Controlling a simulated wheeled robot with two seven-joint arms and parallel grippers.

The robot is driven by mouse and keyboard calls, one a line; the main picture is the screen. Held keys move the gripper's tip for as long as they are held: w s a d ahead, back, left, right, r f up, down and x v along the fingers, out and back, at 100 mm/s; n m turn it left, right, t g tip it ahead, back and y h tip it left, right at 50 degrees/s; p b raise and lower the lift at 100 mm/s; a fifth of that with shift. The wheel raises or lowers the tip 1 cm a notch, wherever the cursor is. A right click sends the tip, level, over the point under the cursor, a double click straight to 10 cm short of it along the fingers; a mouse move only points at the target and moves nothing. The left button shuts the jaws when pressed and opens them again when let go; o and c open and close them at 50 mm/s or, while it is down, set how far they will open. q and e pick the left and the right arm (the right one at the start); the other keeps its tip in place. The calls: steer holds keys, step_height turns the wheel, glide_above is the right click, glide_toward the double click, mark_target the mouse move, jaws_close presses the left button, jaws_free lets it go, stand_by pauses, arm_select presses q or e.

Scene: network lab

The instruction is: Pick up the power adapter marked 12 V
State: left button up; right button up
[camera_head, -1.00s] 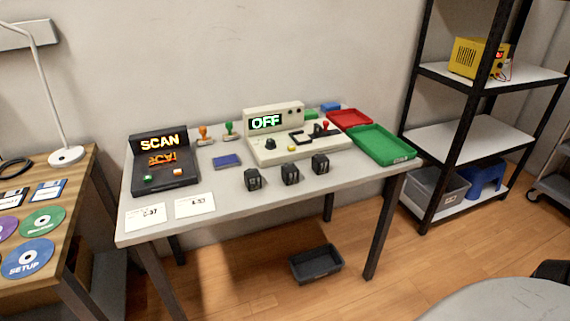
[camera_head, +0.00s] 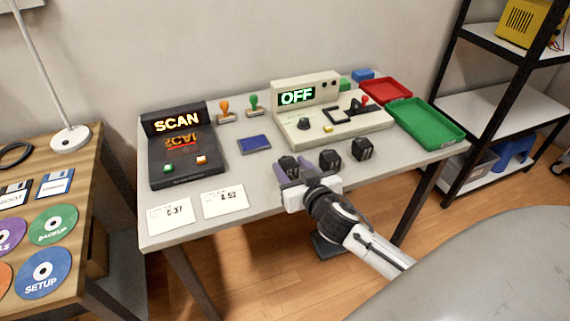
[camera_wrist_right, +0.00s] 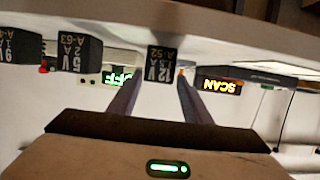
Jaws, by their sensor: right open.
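Three small black power adapters stand in a row near the table's front edge. The leftmost in the head view (camera_head: 289,166) is the one marked 12 V; its label, 12 V, A-52, reads upside down in the right wrist view (camera_wrist_right: 164,64). The 5 V adapter (camera_wrist_right: 78,54) and the 9 V adapter (camera_wrist_right: 20,47) stand beside it. My right gripper (camera_head: 293,174) is open at the front of the 12 V adapter. In the wrist view the adapter appears between and beyond the fingertips (camera_wrist_right: 158,80); contact cannot be told. My left gripper is out of view.
Behind the adapters stands a beige tester (camera_head: 318,120) showing OFF. A black scanner (camera_head: 180,145) showing SCAN, a blue pad (camera_head: 254,143) and two cards (camera_head: 226,201) lie to the left. Green (camera_head: 428,121) and red (camera_head: 386,90) trays are at the right.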

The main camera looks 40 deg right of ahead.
mark_target(286, 158)
steer(key=shift+x, duration=3.5)
steer(key=shift+d+r, duration=0.1)
steer(key=shift+r, duration=0.05)
steer(key=c, duration=1)
